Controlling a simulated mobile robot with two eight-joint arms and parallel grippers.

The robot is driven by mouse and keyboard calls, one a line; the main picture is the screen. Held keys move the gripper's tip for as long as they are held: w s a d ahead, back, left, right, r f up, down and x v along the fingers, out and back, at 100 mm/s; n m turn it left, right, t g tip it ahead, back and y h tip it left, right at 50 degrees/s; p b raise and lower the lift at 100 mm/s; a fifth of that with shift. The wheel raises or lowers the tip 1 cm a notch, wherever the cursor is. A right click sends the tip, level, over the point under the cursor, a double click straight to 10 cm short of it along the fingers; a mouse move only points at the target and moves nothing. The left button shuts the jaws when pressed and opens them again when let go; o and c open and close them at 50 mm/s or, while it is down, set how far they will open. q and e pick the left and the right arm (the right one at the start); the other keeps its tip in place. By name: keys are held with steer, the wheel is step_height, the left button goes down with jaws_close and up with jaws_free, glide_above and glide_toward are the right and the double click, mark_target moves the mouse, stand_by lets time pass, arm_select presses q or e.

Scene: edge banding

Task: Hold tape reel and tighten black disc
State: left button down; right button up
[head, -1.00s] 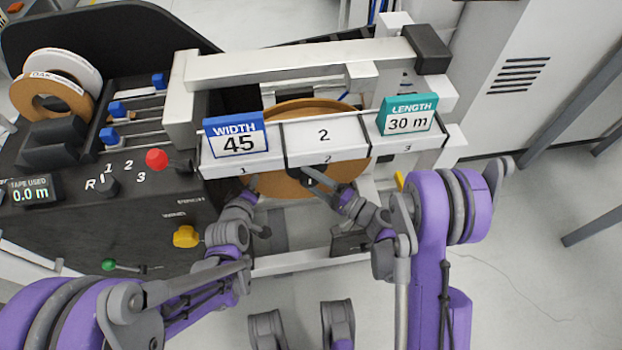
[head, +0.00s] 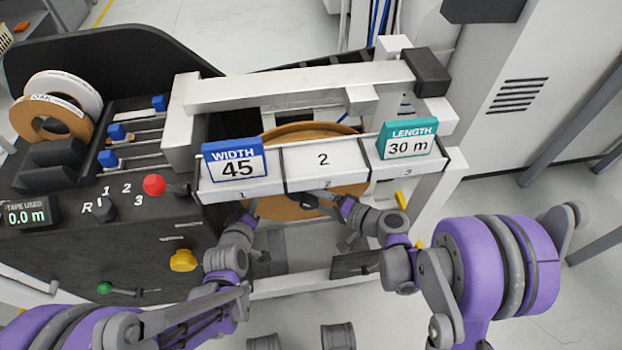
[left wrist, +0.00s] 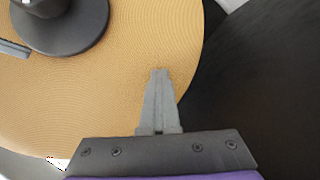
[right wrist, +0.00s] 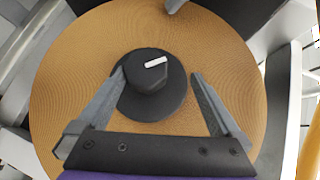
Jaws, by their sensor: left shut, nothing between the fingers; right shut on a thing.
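The tape reel (head: 282,209) is a large orange-brown wound disc, partly hidden behind the white tray rail in the head view. It fills much of the left wrist view (left wrist: 120,85) and right wrist view (right wrist: 75,75). The black disc (right wrist: 150,103), with a raised knob and a white mark, sits at the reel's centre; part of it shows in the left wrist view (left wrist: 75,38). My right gripper (right wrist: 157,75) has its fingers on both sides of the knob and is shut on it. My left gripper (left wrist: 160,72) is shut and empty, over the reel near its edge; contact is unclear.
The white rail (head: 320,165) with numbered compartments and the WIDTH (head: 235,162) and LENGTH (head: 407,140) signs stands above both hands. A black control panel (head: 140,235) with a yellow knob (head: 183,260) is left of my left arm. Open floor lies to the right.

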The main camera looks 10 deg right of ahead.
mark_target(310, 198)
steer(key=r, duration=0.2)
steer(key=r+m+t+y, duration=0.1)
steer(key=r, duration=0.2)
steer(key=r+m+t+y, duration=0.1)
steer(key=r, duration=0.2)
steer(key=shift+a+r, duration=0.1)
steer(key=shift+a, duration=0.3)
steer(key=f+g+h, duration=0.1)
steer(key=f, duration=0.1)
steer(key=f+n, duration=0.1)
steer(key=f, duration=0.2)
steer(key=f+n+g+h, duration=0.1)
steer(key=f, duration=0.1)
steer(key=shift+s+d+f+g+h, duration=0.2)
steer(key=shift+s+d+g+h, duration=0.1)
steer(key=shift+s+d, duration=0.1)
steer(key=shift+s+a+r+n, duration=0.1)
steer(key=shift+s+r+n, duration=0.05)
steer(key=shift+n, duration=0.15)
steer(key=s+d+r, duration=0.5)
steer(key=s+r, duration=0.3)
steer(key=s, duration=0.1)
steer(key=shift+s+d, duration=0.25)
steer(key=shift+s, duration=0.1)
